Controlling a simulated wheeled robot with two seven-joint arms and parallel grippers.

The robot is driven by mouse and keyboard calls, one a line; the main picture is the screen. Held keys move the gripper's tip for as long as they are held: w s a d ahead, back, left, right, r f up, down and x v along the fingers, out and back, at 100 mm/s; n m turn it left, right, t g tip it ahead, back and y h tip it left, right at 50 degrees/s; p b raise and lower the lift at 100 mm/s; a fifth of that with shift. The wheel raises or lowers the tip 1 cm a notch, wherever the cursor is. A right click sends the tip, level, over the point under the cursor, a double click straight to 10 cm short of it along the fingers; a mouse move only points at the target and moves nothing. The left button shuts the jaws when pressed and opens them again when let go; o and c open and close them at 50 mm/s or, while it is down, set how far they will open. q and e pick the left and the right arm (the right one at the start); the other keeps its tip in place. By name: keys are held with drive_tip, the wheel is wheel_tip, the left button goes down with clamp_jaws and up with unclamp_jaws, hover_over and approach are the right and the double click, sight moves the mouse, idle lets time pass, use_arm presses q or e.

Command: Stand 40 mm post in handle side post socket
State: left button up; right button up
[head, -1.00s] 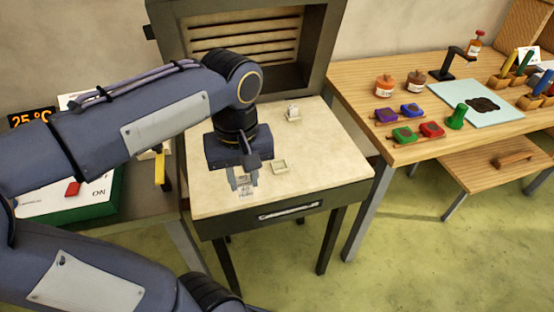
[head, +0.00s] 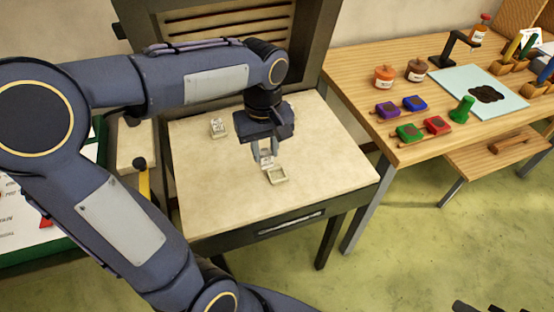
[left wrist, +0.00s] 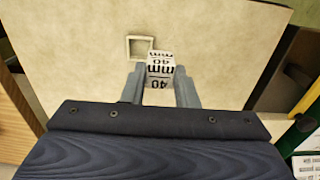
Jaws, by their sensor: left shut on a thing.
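My left gripper (head: 265,158) points down over the cream table and is shut on a small white post. In the left wrist view the post (left wrist: 160,66), printed "40 mm", sits between the fingers of the left gripper (left wrist: 160,84). A hollow square socket (head: 278,177) lies on the tabletop close beside the held post. In the left wrist view the socket (left wrist: 139,47) looks empty and lies to the upper left of the post. Whether the post touches the socket or table is unclear.
A small white marked piece (head: 218,127) stands at the back left of the cream table (head: 230,195). The front and right of this table are clear. A wooden bench (head: 350,85) on the right holds jars, coloured blocks and a green piece (head: 462,109).

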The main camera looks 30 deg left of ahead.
use_arm(q)
drive_tip(key=w+f, duration=0.2)
drive_tip(key=f, duration=0.1)
drive_tip(key=w+f, duration=0.1)
drive_tip(key=shift+w+d+f, duration=0.15)
drive_tip(key=shift+d, duration=0.2)
drive_tip(key=shift+w+d+f, duration=0.1)
drive_tip(key=shift+w+f, duration=0.1)
drive_tip(key=shift+f, duration=1.6)
drive_tip(key=shift+f, duration=0.2)
drive_tip(key=o, duration=1)
drive_tip(key=shift+r, duration=0.1)
